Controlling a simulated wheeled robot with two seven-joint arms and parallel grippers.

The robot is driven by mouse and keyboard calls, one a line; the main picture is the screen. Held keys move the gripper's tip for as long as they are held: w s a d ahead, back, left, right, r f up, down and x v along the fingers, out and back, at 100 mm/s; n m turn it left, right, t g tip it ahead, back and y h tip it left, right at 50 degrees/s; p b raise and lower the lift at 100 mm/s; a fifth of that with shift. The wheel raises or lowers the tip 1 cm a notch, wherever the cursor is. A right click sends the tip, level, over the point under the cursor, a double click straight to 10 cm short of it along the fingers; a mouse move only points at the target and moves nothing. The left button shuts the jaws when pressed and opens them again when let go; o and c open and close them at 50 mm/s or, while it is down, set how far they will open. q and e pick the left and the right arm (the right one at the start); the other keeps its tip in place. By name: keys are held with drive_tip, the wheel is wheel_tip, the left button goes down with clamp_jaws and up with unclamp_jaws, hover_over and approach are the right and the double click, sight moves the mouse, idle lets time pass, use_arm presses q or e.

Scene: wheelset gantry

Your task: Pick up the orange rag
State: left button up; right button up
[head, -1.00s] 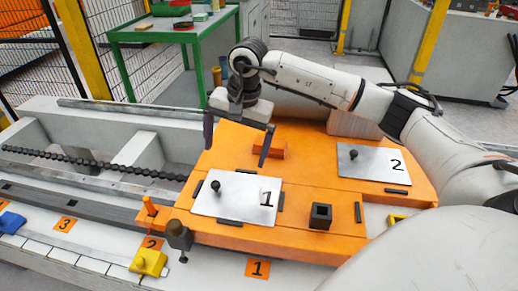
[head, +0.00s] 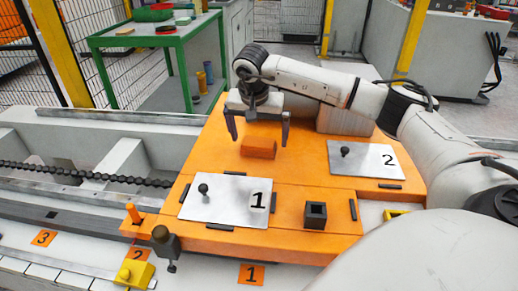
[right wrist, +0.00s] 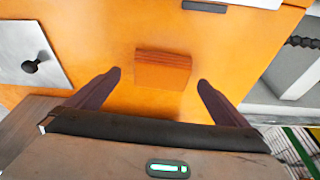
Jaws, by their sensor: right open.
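The orange rag (head: 258,148) is a small block-shaped orange piece with a darker, brownish side. It lies on the orange platform, behind plate 1. My right gripper (head: 259,139) is open above the rag and points down, with one dark finger to each side of it. In the right wrist view the rag (right wrist: 163,70) lies between and a little beyond the two open fingertips (right wrist: 159,78), with a gap on both sides. The fingers do not visibly touch it. My left gripper is not in view.
Plate 1 (head: 224,200) and plate 2 (head: 367,160), each with a black knob, lie on the orange platform (head: 290,205). A black square socket (head: 315,214) stands in front. A yellow block (head: 132,272) is at the front left. A green table (head: 150,37) stands behind.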

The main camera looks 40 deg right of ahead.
sight(258, 143)
drive_tip(key=shift+x, duration=0.8)
drive_tip(key=shift+a+r, duration=0.1)
drive_tip(key=shift+c, duration=0.4)
drive_tip(key=c, duration=1.1)
drive_tip(key=shift+r, duration=0.1)
wheel_tip(258, 143, up, 10)
drive_tip(key=shift+f+p, duration=0.1)
drive_tip(key=shift+p, duration=1.1)
